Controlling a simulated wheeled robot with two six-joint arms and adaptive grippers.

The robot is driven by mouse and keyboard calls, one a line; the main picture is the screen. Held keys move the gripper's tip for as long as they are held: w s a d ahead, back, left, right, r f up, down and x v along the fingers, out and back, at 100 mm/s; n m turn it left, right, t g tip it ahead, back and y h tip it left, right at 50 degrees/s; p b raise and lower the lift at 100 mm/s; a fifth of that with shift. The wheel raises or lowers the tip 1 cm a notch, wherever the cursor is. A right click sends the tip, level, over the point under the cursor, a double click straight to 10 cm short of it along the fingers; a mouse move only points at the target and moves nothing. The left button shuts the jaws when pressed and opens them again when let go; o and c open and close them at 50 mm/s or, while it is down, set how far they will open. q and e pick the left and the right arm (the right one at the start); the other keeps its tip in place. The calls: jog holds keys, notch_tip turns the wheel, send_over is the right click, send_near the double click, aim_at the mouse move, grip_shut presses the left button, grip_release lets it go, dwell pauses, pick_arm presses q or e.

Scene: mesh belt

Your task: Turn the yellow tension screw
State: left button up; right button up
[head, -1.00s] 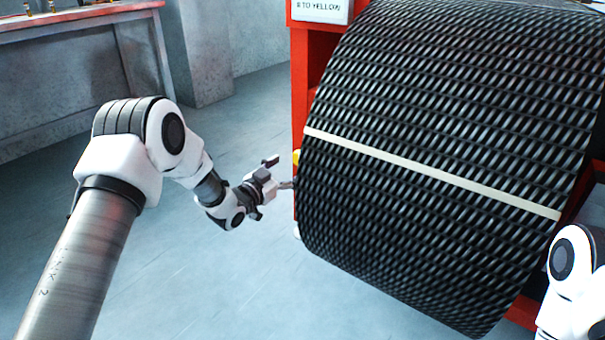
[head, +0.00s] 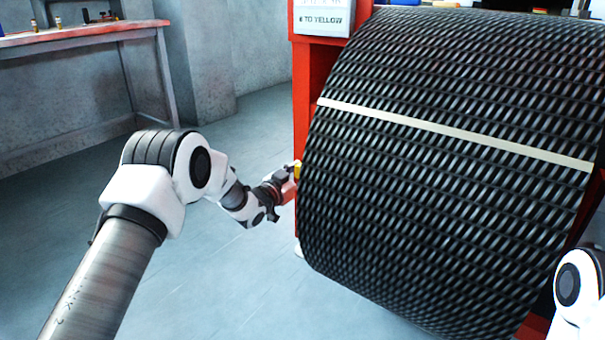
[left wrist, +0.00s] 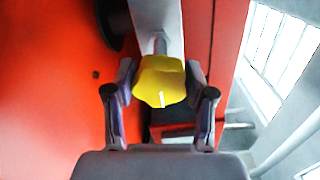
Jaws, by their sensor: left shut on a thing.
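The yellow tension screw (left wrist: 158,82) is a lobed knob with a white mark on its face, on a metal shaft at the red frame. In the left wrist view my left gripper (left wrist: 160,90) has a finger on each side of the knob and is shut on it. In the head view the yellow screw (head: 298,169) shows only as a small patch at the belt's left edge, with my left gripper (head: 287,178) at it. Part of my right arm shows at the lower right; its gripper is out of the picture.
The black mesh belt (head: 440,200) with a pale cross stripe (head: 450,134) fills the right side, close beside my left gripper. A sign reading "TO YELLOW" (head: 322,20) sits on the red frame (head: 303,85). A workbench (head: 80,32) stands at the back left. The floor between is clear.

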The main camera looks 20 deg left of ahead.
pick_arm(q)
jog(key=shift+r+m, duration=0.1)
jog(key=shift+m, duration=0.2)
jog(key=m+p, duration=0.2)
jog(key=m, duration=0.1)
jog(key=m+p, duration=0.2)
jog(key=m, duration=0.3)
jog(key=shift+m+p, duration=0.3)
jog(key=shift+p, duration=0.1)
jog(key=m+p, duration=0.1)
jog(key=m, duration=0.4)
jog(key=shift+p, duration=0.35)
jog(key=m+p, duration=0.1)
jog(key=m, duration=0.4)
jog(key=shift+m, duration=0.4)
jog(key=o, duration=1.2)
jog(key=shift+c, duration=0.2)
